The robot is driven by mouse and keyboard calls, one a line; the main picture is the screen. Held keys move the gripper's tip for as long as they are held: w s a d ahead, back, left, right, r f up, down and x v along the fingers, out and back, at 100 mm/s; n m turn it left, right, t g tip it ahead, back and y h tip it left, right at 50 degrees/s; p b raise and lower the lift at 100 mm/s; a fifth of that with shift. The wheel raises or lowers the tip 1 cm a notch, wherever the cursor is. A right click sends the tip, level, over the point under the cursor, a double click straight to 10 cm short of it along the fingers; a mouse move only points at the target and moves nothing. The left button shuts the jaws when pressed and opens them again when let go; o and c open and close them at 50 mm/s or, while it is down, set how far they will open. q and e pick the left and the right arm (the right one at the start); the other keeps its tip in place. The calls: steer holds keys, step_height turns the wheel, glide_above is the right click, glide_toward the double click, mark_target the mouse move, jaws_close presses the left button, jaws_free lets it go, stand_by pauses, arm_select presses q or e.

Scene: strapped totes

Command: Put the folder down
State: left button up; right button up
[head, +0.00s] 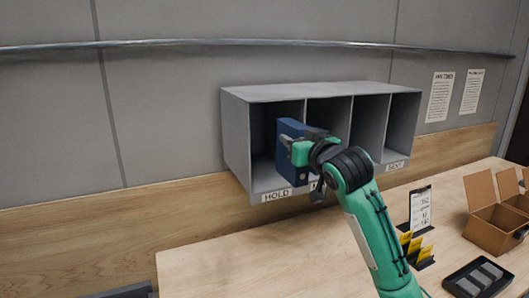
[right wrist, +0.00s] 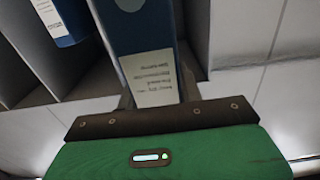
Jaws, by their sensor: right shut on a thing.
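The blue folder (head: 291,135) stands upright at the right part of the compartment labelled HOLD in the grey shelf unit (head: 236,140). How deep it sits, and whether it touches the shelf floor, I cannot tell. My right gripper (head: 303,150) is shut on its near edge. In the right wrist view the folder (right wrist: 137,35) with its white label rises from between the jaws. A second blue folder (right wrist: 60,22) with a white label shows in another compartment there. My left gripper is not in view.
Shelf dividers stand close beside the held folder. My right arm hides part of the middle label and compartments. On the wooden table (head: 230,270) at right are a card stand (head: 420,208), yellow cards (head: 413,245), a black tray (head: 477,280) and an open cardboard box (head: 490,228).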

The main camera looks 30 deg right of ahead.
steer(key=w+p, duration=0.5)
steer(key=w, duration=1)
step_height(320, 180, down, 7)
steer(key=p, duration=0.3)
steer(key=shift+w+d+p, duration=0.35)
steer(key=shift+w+d, duration=0.1)
steer(key=o, duration=1.1)
steer(key=shift+f, duration=0.15)
steer(key=shift+c, duration=0.2)
steer(key=shift+o, duration=0.2)
